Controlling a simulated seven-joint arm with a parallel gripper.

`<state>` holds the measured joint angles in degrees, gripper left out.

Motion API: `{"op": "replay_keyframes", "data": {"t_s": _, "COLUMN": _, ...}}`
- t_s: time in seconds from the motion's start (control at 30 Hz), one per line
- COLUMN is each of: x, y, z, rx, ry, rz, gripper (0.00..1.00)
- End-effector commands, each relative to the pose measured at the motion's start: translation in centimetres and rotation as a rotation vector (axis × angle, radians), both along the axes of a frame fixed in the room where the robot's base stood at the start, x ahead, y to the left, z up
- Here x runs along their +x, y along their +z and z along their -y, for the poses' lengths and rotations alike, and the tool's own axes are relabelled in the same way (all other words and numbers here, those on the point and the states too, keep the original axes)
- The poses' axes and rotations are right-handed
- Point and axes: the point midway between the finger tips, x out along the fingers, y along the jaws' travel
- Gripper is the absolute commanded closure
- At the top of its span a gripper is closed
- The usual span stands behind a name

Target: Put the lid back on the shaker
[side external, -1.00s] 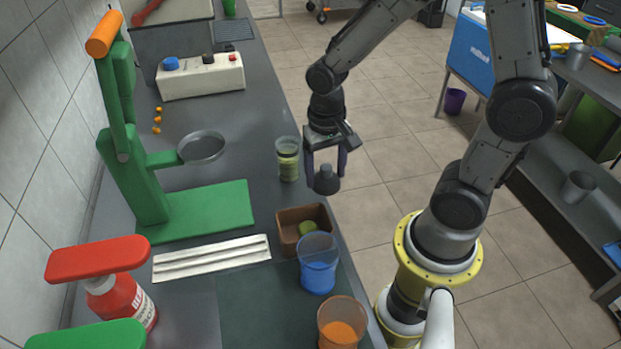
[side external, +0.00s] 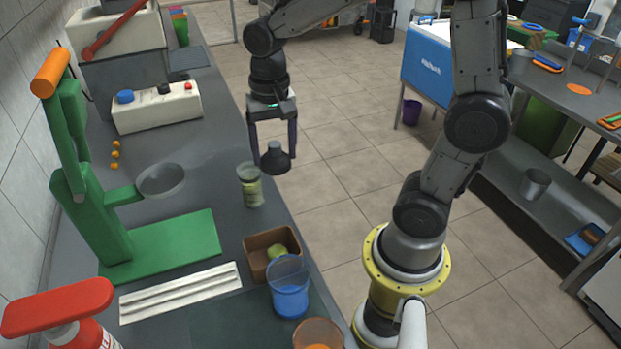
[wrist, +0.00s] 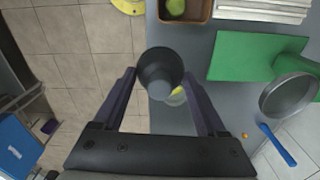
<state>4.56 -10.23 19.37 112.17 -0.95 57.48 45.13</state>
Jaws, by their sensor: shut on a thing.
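The shaker (side external: 251,188) is a clear cup with yellow-green contents and stands upright and uncovered near the counter's right edge. The lid (side external: 275,160) is dark grey with a narrower top. My gripper (side external: 275,150) is shut on the lid and holds it in the air to the right of the shaker, apart from it. In the wrist view the lid (wrist: 160,70) sits at the ends of my fingers and hides most of the shaker (wrist: 178,95), whose yellowish part shows just beyond it.
A green press (side external: 150,240) with a grey pan (side external: 161,180) stands left of the shaker. A brown box (side external: 258,262) with a lime and a blue cup (side external: 289,290) stand nearer the camera. The counter around the shaker is clear; open floor lies to the right.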

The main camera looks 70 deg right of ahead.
Motion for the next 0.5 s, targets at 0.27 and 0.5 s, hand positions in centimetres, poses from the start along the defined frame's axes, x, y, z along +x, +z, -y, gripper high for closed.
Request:
{"op": "replay_keyframes", "data": {"t_s": 0.27, "x": 8.6, "y": 1.0, "z": 3.2, "rx": 0.005, "ry": -0.128, "rz": 0.001, "gripper": 0.78}}
{"op": "replay_keyframes", "data": {"t_s": 0.5, "x": 10.4, "y": -0.5, "z": 4.7, "rx": 0.009, "ry": -0.158, "rz": -0.023, "gripper": 0.78}}
